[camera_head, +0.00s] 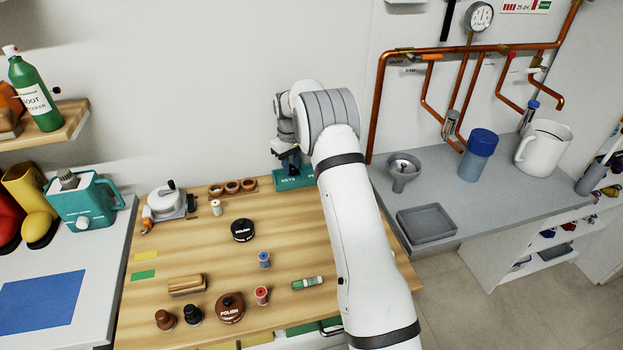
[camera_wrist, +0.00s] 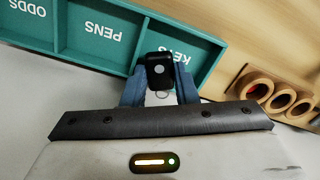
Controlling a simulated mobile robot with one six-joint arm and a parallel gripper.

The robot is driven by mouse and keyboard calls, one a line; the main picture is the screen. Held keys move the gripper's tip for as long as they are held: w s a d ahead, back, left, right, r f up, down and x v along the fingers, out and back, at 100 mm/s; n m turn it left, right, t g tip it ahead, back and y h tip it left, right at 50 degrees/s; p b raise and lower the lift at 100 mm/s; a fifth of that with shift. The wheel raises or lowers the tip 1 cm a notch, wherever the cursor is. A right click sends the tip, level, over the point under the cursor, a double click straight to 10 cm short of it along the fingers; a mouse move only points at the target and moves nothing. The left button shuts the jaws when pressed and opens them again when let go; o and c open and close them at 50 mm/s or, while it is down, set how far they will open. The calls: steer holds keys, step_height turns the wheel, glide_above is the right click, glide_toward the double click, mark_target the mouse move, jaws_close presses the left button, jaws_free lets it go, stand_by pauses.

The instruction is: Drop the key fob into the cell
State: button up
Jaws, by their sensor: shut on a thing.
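The key fob (camera_wrist: 159,68) is black with a grey button and a small ring, seen in the wrist view. My gripper (camera_wrist: 160,80) is shut on it, with a blue finger on each side. A teal tray (camera_wrist: 130,64) with cells lettered KEYS, PENS and ODDS lies beyond; the lettering appears upside down in the wrist view. The fob overlaps the edge of the KEYS cell (camera_wrist: 190,52) in that view; its height above the tray is unclear. In the head view, the tray (camera_head: 290,184) is at the back of the wooden bench, partly hidden by my arm.
A wooden holder (camera_wrist: 265,90) with round cups stands beside the tray; it also shows in the head view (camera_head: 232,187). A black polish tin (camera_head: 243,230), thread spools and brushes stand on the wooden bench (camera_head: 200,250). The wall is close behind the tray.

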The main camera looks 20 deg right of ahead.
steer(key=o, duration=1)
step_height(320, 180, up, 8)
steer(key=shift+f+b, duration=0.25)
steer(key=shift+b, duration=0.35)
steer(key=shift+r, duration=0.15)
